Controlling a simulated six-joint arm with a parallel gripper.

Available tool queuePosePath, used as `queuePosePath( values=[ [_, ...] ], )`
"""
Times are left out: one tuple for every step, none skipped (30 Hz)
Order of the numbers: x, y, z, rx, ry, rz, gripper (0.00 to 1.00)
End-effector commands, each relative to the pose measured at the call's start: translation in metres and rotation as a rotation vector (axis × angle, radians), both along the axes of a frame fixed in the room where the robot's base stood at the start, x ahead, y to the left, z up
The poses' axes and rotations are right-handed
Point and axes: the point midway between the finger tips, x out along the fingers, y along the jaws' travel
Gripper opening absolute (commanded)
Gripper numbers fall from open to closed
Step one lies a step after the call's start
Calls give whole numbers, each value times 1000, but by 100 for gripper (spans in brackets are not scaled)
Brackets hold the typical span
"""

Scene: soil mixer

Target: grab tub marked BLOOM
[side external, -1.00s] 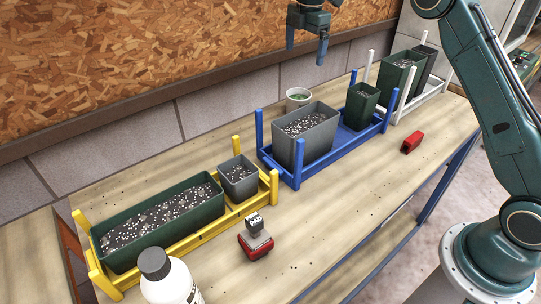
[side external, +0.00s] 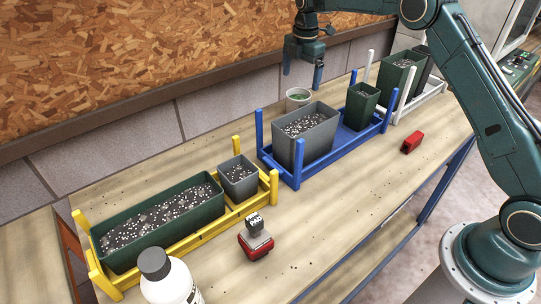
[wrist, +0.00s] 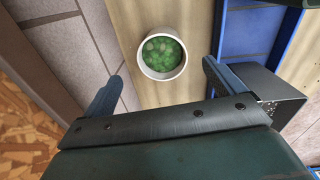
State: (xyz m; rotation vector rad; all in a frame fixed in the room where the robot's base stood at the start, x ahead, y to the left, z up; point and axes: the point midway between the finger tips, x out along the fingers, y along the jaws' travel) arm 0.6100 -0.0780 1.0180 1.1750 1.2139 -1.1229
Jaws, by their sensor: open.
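The tub also shows from above in the wrist view (wrist: 162,53), upright, with green granules inside. My gripper (side external: 303,76) is open and empty, pointing down just above the tub. In the wrist view its two fingers stand on either side, with the tub between and slightly beyond them.
The blue rack (side external: 340,148) holds a grey planter (side external: 305,140) and a dark green pot (side external: 361,106) close by. The wall (side external: 230,100) is close behind the tub.

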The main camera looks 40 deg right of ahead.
Motion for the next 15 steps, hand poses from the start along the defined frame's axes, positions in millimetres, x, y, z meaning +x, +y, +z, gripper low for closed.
queuePosePath(
  values=[
    [0, 0, -6, 0, 2, 0, 94],
    [0, 0, -9, 0, 3, 0, 94],
    [0, 0, -12, 0, 2, 0, 94],
    [0, 0, -13, 0, 1, 0, 94],
    [0, 0, -14, 0, 1, 0, 94],
    [0, 0, -16, 0, 0, 0, 94],
    [0, 0, -16, 0, 0, 0, 94],
    [0, 0, -16, 0, 0, 0, 94],
    [0, 0, -16, 0, 0, 0, 94],
    [0, 0, -16, 0, 0, 0, 94],
    [0, 0, -16, 0, 0, 0, 94],
    [0, 0, -17, 0, 1, 0, 94],
    [0, 0, -18, 0, 1, 0, 94],
    [0, 1, -19, 0, 1, 0, 94],
    [0, 1, -21, 0, 2, 0, 94]
  ],
)
